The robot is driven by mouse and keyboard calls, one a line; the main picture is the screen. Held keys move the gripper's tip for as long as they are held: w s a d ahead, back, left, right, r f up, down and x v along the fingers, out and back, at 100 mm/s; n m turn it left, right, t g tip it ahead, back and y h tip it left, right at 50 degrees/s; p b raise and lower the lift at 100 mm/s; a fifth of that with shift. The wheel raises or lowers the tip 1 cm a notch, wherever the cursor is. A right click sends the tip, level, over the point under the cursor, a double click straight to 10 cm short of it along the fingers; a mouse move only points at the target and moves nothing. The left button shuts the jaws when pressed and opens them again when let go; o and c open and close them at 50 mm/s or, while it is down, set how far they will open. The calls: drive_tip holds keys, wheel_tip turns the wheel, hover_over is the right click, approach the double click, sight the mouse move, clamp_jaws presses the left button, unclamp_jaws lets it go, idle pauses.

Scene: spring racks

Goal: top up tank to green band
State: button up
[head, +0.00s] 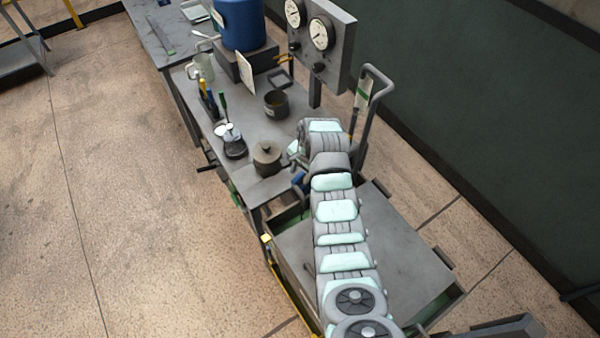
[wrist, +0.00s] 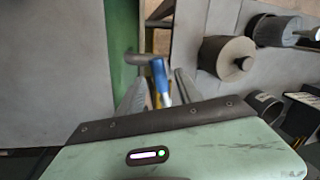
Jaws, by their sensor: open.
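A blue tank (head: 242,24) stands on a dark block at the far end of the bench in the head view. A green band on it cannot be made out. My gripper (wrist: 157,78) points down with its fingers apart in the wrist view. A blue and yellow tool-like thing (wrist: 158,82) shows between the fingers; whether it touches them I cannot tell. In the head view a blue bit (head: 299,180) shows beside my wrist, at the gap between bench and cart. My arm hides most of the gripper there.
The bench (head: 235,175) holds a lidded pot (head: 267,160), an open dark pot (head: 276,104), a mug (head: 203,68) and a white card (head: 246,73). A gauge panel (head: 322,40) stands behind. A cart (head: 405,270) with a tall handle adjoins the bench. The left floor is clear.

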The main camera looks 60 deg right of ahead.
drive_tip(key=shift+w+f, duration=0.1)
drive_tip(key=shift+f, duration=0.4)
drive_tip(key=shift+c, duration=0.2)
clamp_jaws()
idle(1.0)
